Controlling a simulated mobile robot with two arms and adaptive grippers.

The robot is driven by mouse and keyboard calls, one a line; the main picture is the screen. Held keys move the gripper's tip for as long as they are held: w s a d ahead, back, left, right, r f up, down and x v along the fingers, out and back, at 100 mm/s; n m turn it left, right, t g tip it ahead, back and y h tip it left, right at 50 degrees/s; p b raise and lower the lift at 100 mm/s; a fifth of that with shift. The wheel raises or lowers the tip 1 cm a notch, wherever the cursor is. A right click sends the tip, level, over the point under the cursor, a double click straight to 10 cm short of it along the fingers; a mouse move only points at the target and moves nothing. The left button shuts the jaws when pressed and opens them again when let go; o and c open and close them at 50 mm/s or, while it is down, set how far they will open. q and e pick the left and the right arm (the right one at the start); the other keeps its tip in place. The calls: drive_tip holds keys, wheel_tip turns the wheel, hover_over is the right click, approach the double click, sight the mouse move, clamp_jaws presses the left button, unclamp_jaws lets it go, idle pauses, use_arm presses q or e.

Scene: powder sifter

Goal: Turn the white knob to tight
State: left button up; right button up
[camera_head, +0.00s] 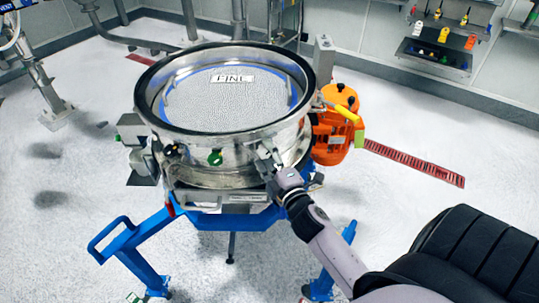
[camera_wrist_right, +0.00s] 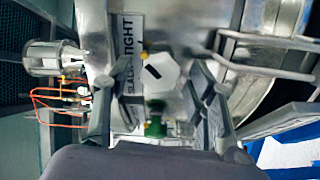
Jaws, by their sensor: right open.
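The white knob (camera_wrist_right: 160,73) is hexagonal with a short, slanted black mark on its face. It sits beside a label plate (camera_wrist_right: 128,50) reading SLACK and TIGHT. My right gripper (camera_wrist_right: 151,88) is open, with one finger to each side of the knob in the right wrist view. I cannot tell whether either finger touches it. In the head view my right gripper (camera_head: 268,163) is at the front right wall of the steel sifter (camera_head: 290,135). The knob cannot be made out there. My left gripper is not in view.
A green part (camera_wrist_right: 155,125) lies just below the knob in the wrist view. The sifter stands on a blue frame (camera_head: 145,235). An orange motor (camera_head: 333,130) with a yellow handle (camera_head: 341,110) is at its right. The pale floor around is mostly clear.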

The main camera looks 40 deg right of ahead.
drive_tip(key=s+a, duration=0.2)
drive_tip(key=s, duration=1)
drive_tip(key=shift+w, duration=0.1)
